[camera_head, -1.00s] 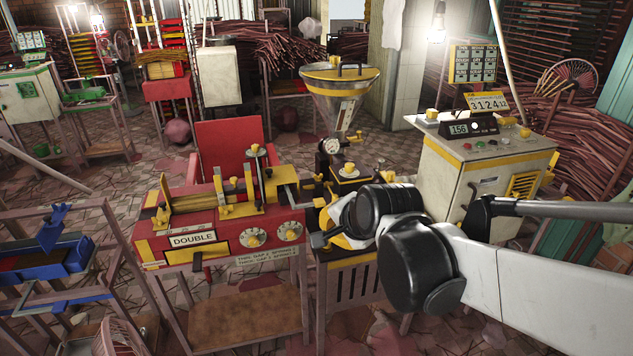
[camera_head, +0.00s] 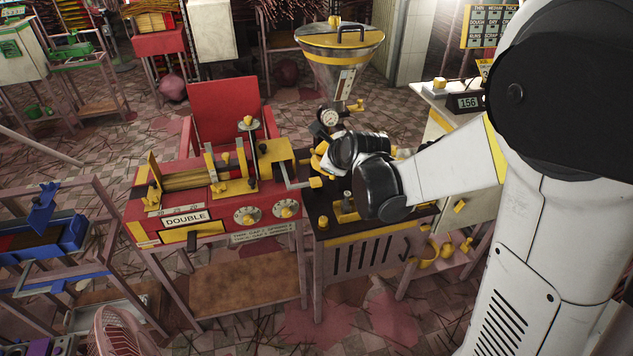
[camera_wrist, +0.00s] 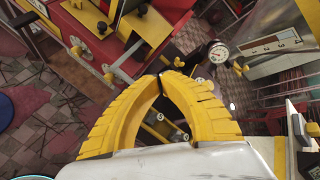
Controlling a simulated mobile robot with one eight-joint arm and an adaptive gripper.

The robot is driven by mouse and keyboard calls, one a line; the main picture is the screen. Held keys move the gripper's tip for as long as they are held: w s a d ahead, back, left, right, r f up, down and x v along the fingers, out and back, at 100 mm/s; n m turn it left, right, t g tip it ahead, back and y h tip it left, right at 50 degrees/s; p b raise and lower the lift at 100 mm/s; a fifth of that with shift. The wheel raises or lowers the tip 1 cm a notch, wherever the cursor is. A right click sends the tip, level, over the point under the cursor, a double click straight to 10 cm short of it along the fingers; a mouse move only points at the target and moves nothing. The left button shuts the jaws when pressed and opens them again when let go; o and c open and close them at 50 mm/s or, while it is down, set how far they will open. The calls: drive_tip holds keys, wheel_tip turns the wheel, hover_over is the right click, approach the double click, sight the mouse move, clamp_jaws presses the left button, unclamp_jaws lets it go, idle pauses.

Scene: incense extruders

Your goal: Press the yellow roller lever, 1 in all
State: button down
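The red machine (camera_head: 170,218) labelled DOUBLE carries several yellow levers and knobs. My gripper (camera_head: 318,156) is above the dark-topped stand right of the red machine, mostly hidden behind my wrist. In the wrist view, its yellow fingers (camera_wrist: 163,78) curve together, tips meeting, with nothing seen between them.
The steel hopper (camera_head: 340,70) with a dial gauge (camera_head: 329,117) stands behind my gripper. The dark-topped stand (camera_head: 360,238) is below it. A pale cabinet with a 156 display (camera_head: 468,102) is at right. A blue machine (camera_head: 45,245) is at far left; tiled floor lies between.

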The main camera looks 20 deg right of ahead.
sight(315, 180)
drive_tip(key=f+b, duration=0.2)
drive_tip(key=w+f+b, duration=0.1)
drive_tip(key=f+b, duration=0.1)
drive_tip(key=f, duration=0.1)
drive_tip(key=w+f+b, duration=0.1)
drive_tip(key=f+b, duration=0.2)
drive_tip(key=shift+w+f, duration=0.25)
drive_tip(key=shift+f, duration=0.1)
idle(1.3)
drive_tip(key=shift+w+f+b, duration=0.1)
drive_tip(key=shift+f+b, duration=0.2)
drive_tip(key=shift+w+f+b, duration=0.15)
drive_tip(key=shift+f+b, duration=0.3)
drive_tip(key=shift+f, duration=0.1)
drive_tip(key=shift+w+f+b, duration=0.15)
drive_tip(key=shift+f+b, duration=0.3)
drive_tip(key=shift+f, duration=0.05)
idle(1.1)
drive_tip(key=shift+r, duration=0.15)
idle(0.4)
drive_tip(key=shift+s+r+p, duration=0.2)
drive_tip(key=shift+r+p, duration=0.35)
drive_tip(key=shift+r, duration=0.1)
drive_tip(key=shift+s+r+p, duration=0.2)
drive_tip(key=shift+r+p, duration=0.35)
drive_tip(key=shift+r, duration=0.1)
drive_tip(key=shift+r, duration=0.1)
